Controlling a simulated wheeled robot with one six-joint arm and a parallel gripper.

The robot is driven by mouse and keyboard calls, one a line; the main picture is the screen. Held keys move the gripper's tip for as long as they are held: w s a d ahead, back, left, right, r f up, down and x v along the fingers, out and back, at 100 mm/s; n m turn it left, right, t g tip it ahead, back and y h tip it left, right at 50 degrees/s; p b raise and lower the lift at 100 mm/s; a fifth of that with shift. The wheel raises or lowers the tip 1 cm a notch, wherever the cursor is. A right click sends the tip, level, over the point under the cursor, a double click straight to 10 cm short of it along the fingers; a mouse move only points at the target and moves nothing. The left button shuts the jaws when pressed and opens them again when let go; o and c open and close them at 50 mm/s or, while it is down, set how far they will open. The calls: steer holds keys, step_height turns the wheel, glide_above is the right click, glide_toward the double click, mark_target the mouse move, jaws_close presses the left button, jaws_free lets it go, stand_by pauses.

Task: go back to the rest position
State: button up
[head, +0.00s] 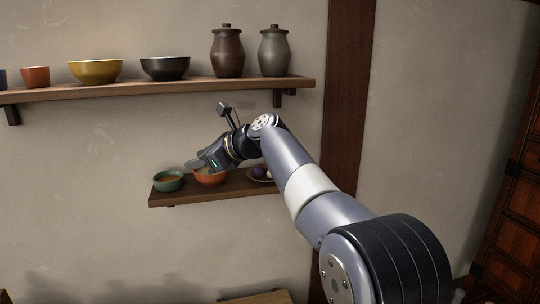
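My arm reaches from the lower right toward the wall. My gripper (193,165) is over the small lower shelf (225,191), pointing left. It is in front of an orange bowl (209,178) and hides part of it. A green bowl (168,181) stands left of the orange one. Both bowls seem to have something brown in them. The fingers are small and dark here, and I cannot tell whether they are open or shut.
A plate with a purple round thing (259,172) is on the lower shelf's right, partly behind my arm. An upper shelf (200,85) holds several bowls and two lidded jars (228,52). A wooden post (346,100) stands right of the shelves. Bare wall lies between the shelves at left.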

steer(key=s+d+b, duration=0.4)
steer(key=s+b, duration=0.1)
steer(key=s, duration=0.9)
steer(key=w+d+f+b, duration=0.1)
steer(key=w+d+f, duration=0.1)
steer(key=f, duration=0.7)
steer(key=w+d+f+b, duration=0.1)
steer(key=w+d+f, duration=0.2)
steer(key=f, duration=0.7)
steer(key=shift+w, duration=0.8)
steer(key=shift+s+f, duration=0.1)
steer(key=shift+s, duration=0.05)
